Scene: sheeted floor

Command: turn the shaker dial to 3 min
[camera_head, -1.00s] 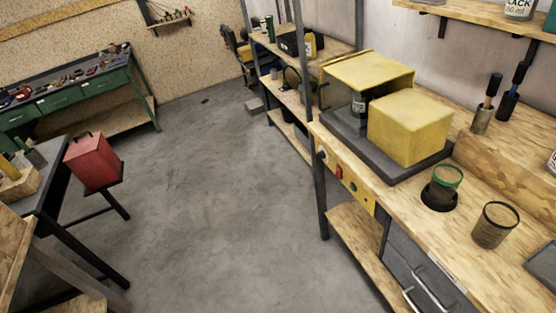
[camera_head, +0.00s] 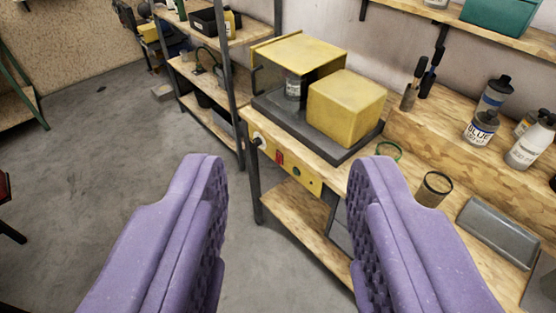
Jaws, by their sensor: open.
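The shaker (camera_head: 345,108) is a yellow, boxy machine on a dark base on the wooden bench. Its yellow control panel (camera_head: 312,184) is on the bench's front edge. A pale round knob (camera_head: 258,141), which looks like the dial, sits at the panel's left end. A red switch (camera_head: 280,158) and a small green button (camera_head: 297,173) are to its right. The dial's markings and setting are too small to read. A labelled can (camera_head: 293,87) stands between the yellow parts. My gripper (camera_head: 288,168) is open and empty, its purple fingers in the foreground, apart from the panel.
A steel rack (camera_head: 230,75) stands left of the bench, its post close to the dial. Cups, a grey tray (camera_head: 498,232), brushes and bottles stand on the bench at right.

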